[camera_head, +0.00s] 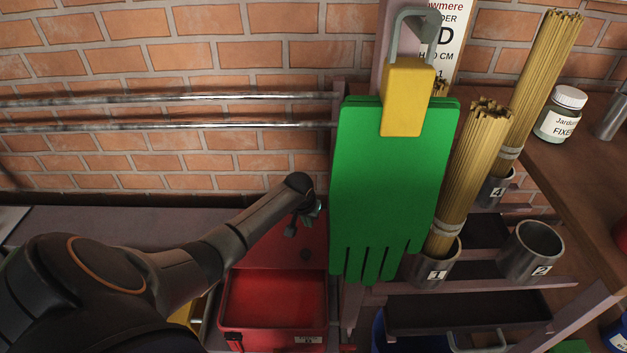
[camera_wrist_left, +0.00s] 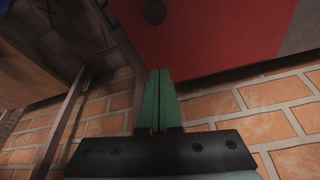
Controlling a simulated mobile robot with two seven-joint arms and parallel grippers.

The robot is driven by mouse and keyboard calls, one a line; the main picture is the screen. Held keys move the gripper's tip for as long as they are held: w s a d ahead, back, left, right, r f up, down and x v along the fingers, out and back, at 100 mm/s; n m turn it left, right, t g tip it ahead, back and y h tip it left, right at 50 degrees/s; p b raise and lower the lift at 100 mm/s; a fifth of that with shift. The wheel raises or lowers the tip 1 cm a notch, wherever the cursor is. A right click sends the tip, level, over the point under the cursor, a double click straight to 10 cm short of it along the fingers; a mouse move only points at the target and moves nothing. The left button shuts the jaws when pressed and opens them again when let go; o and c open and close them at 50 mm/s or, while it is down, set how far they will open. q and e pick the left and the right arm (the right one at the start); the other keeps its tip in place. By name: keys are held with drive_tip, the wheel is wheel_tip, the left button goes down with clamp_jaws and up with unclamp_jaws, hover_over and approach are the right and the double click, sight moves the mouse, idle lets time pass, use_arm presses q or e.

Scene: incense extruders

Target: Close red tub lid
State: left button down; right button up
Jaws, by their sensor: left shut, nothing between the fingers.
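The red tub (camera_head: 272,308) stands open at the lower middle of the head view, with its empty red inside showing. Its red lid (camera_head: 285,248) stands raised at the tub's back side. The lid also fills much of the upper part of the left wrist view (camera_wrist_left: 215,35), with a dark round spot on it. My left gripper (camera_head: 316,209) is at the lid's upper end in the head view, partly hidden by its own wrist. In the left wrist view its green fingers (camera_wrist_left: 159,76) are shut and empty, close to the lid's edge; contact cannot be told. My right gripper is not in view.
Green gloves (camera_head: 385,190) hang under a yellow clip (camera_head: 408,97) just right of the lid. Metal cups (camera_head: 530,250), some with bundles of sticks, stand farther right. Metal rails (camera_head: 170,99) run along the brick wall. A yellow object (camera_head: 188,314) is left of the tub.

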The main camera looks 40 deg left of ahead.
use_arm(q)
drive_tip(key=b, duration=0.7)
approach(313, 238)
drive_tip(key=x, duration=0.5)
drive_tip(key=shift+a, duration=0.1)
drive_tip(key=shift+s, duration=0.15)
drive_tip(key=shift+s+d+r+p, duration=0.15)
drive_tip(key=shift+s+d+p, duration=0.25)
drive_tip(key=shift+s, duration=0.45)
drive_tip(key=shift+s+d, duration=0.45)
drive_tip(key=shift+s, duration=0.3)
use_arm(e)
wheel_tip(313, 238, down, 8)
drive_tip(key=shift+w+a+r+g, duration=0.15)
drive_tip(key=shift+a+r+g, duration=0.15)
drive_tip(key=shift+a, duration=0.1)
